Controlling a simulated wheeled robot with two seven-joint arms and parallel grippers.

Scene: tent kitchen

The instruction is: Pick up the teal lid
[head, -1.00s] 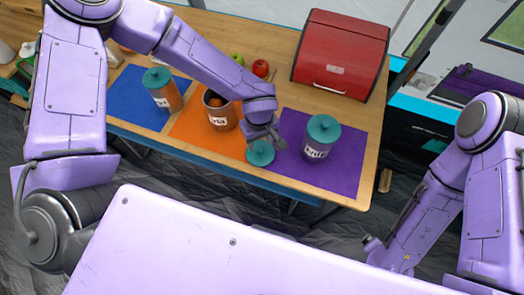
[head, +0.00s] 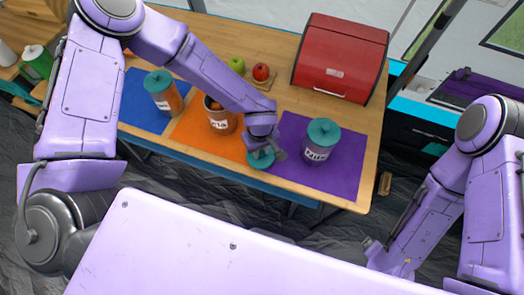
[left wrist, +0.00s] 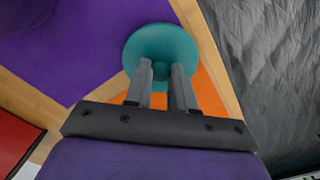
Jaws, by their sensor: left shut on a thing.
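The loose teal lid (head: 260,161) is a round disc with a small knob, at the front edge of the table between the orange and purple mats. My left gripper (head: 270,150) is over it, and in the left wrist view the fingers (left wrist: 161,72) are shut on the knob of the lid (left wrist: 158,40). I cannot tell whether the lid is clear of the table. An open canister (head: 221,122) stands uncovered on the orange mat, left of my left gripper. My right arm shows at the right, but its gripper state is unclear (head: 374,250).
A lidded canister (head: 318,152) stands on the purple mat (head: 345,180), close to the right of my left gripper. Another lidded canister (head: 165,98) stands on the blue mat (head: 140,112). A red bread box (head: 340,58), a green apple (head: 236,65) and a red apple (head: 261,72) are behind.

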